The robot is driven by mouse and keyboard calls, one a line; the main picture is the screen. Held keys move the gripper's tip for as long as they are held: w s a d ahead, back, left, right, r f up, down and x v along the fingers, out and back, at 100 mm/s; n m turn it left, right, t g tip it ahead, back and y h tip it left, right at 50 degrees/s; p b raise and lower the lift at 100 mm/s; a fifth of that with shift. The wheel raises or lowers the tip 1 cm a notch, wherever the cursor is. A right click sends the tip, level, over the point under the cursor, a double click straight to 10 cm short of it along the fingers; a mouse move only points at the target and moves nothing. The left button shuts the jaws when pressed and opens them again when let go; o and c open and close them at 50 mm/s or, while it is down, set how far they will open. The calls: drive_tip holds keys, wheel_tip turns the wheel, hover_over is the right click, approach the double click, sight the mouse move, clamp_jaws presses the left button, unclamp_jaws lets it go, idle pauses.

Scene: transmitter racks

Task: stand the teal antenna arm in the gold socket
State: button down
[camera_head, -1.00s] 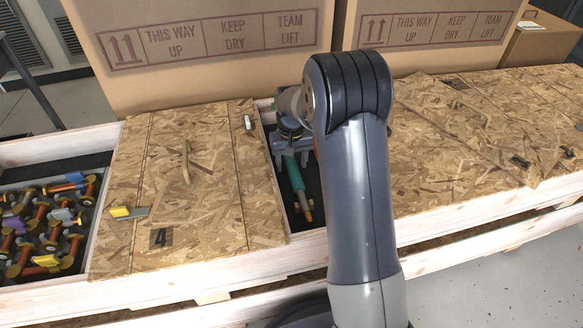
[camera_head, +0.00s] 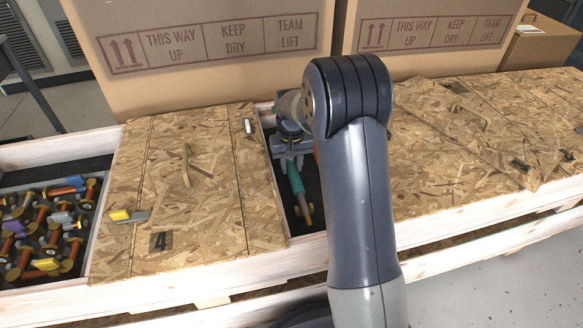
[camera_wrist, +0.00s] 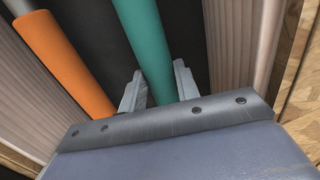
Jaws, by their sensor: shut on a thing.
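The teal antenna arm (camera_head: 296,180) lies tilted inside the narrow open compartment between the wooden lids, with a gold-yellow end (camera_head: 306,210) towards the front. My gripper (camera_head: 290,158) is down in that compartment, shut on the teal arm. In the wrist view, the teal arm (camera_wrist: 146,42) passes between the two fingers of my gripper (camera_wrist: 158,88). My own arm link hides the right part of the compartment. I cannot make out a gold socket in either view.
An orange rod (camera_wrist: 62,62) lies left of the teal arm in the wrist view. Pale wooden walls close in on both sides. A bin (camera_head: 104,205) at the left holds several colored parts. Chipboard lids (camera_head: 205,205) flank the opening, and large cartons (camera_head: 210,75) stand behind.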

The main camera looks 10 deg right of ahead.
sight(291, 165)
drive_tip(key=s+r+p, duration=0.4)
drive_tip(key=r+p, duration=0.7)
drive_tip(key=p, duration=0.4)
drive_tip(key=s+r+p, duration=0.5)
drive_tip(key=r+p, duration=0.7)
drive_tip(key=p, duration=0.2)
drive_tip(key=shift+s+p, duration=0.3)
drive_tip(key=shift+p, duration=0.05)
drive_tip(key=shift+f, duration=0.1)
